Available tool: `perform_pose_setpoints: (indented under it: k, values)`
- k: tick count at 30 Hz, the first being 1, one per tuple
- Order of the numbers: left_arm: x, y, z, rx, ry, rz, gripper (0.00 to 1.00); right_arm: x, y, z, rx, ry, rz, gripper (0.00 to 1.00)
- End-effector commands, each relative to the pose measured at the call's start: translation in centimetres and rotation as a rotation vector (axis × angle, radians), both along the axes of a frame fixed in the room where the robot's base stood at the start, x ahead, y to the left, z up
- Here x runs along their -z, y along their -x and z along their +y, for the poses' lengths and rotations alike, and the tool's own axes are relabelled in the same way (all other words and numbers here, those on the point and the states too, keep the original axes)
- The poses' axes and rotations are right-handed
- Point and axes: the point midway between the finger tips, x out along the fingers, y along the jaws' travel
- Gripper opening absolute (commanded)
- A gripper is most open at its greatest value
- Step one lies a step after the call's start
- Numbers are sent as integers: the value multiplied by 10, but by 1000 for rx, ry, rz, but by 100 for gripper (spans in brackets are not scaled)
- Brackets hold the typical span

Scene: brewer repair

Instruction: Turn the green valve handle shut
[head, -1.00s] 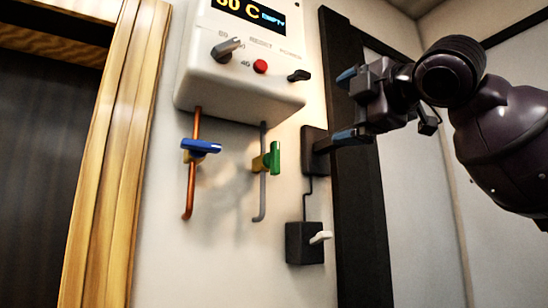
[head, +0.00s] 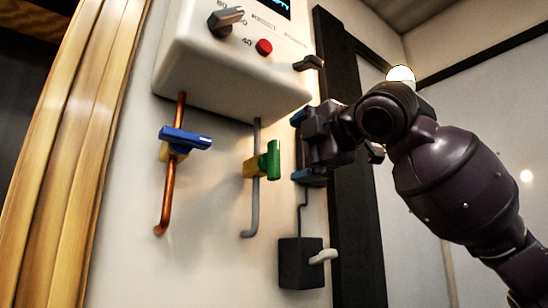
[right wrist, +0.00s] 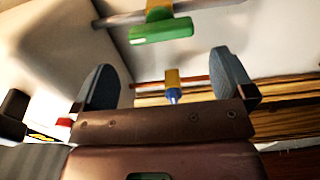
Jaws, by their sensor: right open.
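The green valve handle (head: 273,160) sits on a yellow valve body (head: 250,168) on the grey pipe (head: 256,205) below the white boiler box. It stands roughly upright, in line with the pipe. My right gripper (head: 303,148) is open and empty, a short way to the right of the handle and apart from it. In the right wrist view the green handle (right wrist: 161,31) shows above the gap between the two spread blue-grey fingers (right wrist: 168,78). My left gripper is out of view.
A blue valve handle (head: 186,138) lies crosswise on the copper pipe (head: 170,195) to the left. The white box (head: 220,75) with its knobs and red button hangs above. A black switch box (head: 298,263) with a white lever is below my right gripper.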

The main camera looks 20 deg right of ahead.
Motion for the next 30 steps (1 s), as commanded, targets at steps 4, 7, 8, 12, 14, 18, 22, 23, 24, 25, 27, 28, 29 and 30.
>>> perform_pose_setpoints:
  k: [4, 7, 8, 12, 14, 18, 22, 23, 24, 25, 27, 28, 29, 30]
  values:
    - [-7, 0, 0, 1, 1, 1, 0, -1, -26, 10, -1, 0, 2, 100]
    - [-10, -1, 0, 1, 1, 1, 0, -2, -42, 15, -1, 0, 3, 100]
    - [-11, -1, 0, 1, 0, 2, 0, -1, -46, 17, -1, 0, 2, 100]
    - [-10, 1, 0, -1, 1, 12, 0, -1, -62, 22, -1, -2, 2, 100]
    - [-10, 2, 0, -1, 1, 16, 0, -1, -66, 24, -1, -1, 0, 100]
    - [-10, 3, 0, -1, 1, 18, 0, 0, -73, 26, 0, -1, 1, 100]
    - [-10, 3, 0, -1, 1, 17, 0, 0, -74, 27, 0, 0, 1, 100]
    - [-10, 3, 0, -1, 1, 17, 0, 0, -74, 27, 0, 0, 0, 100]
    - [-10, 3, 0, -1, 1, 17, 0, 0, -74, 27, 0, 0, 0, 100]
    - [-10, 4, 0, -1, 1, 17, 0, 0, -74, 27, 0, 0, 0, 100]
    - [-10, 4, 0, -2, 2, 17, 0, 0, -74, 27, 0, 0, 0, 100]
    - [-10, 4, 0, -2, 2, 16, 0, 0, -74, 27, 0, 0, 0, 95]
    - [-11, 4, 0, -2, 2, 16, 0, 0, -74, 27, 0, 0, 0, 91]
    - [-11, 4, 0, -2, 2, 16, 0, 0, -74, 27, 0, 0, 0, 85]
